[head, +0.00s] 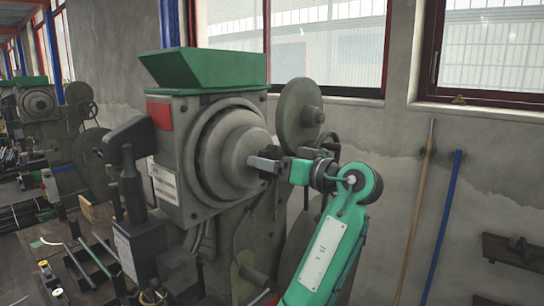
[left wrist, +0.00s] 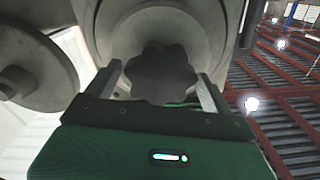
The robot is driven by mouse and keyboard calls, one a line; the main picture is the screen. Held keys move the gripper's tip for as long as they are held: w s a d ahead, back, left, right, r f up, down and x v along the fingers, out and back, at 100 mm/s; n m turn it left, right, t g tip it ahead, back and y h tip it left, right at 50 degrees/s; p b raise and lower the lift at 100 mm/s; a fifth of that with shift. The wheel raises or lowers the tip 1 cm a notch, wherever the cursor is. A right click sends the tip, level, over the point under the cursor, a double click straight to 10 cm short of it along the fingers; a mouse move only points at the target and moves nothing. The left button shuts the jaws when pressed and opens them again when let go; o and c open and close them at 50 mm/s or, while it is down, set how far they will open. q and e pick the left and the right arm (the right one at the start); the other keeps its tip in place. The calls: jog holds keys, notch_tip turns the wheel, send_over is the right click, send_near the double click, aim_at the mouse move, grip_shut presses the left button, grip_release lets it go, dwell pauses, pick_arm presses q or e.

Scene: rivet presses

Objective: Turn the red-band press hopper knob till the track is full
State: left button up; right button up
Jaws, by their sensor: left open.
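The press with the red band (head: 160,115) stands in the middle of the head view, with a green hopper (head: 203,68) on top and a round grey hub (head: 228,143) on its face. My left gripper (head: 263,164) reaches in from the lower right, its fingers at the front of the hub. In the left wrist view the dark lobed hopper knob (left wrist: 162,74) lies between the two fingers, one on each side. The fingers are open; I cannot tell whether they touch it. The knob is hidden in the head view. I cannot make out the track. My right gripper is not in view.
A black lever handle (head: 130,150) stands at the press's left side. A second green-topped press (head: 38,103) is farther left. Small parts and trays lie on the bench (head: 30,285) at lower left. Two poles (head: 424,190) lean on the wall at right.

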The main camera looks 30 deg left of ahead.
pick_arm(q)
jog(key=shift+a, duration=0.45)
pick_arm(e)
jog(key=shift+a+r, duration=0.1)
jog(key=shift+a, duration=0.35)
pick_arm(q)
jog(key=shift+c, duration=0.5)
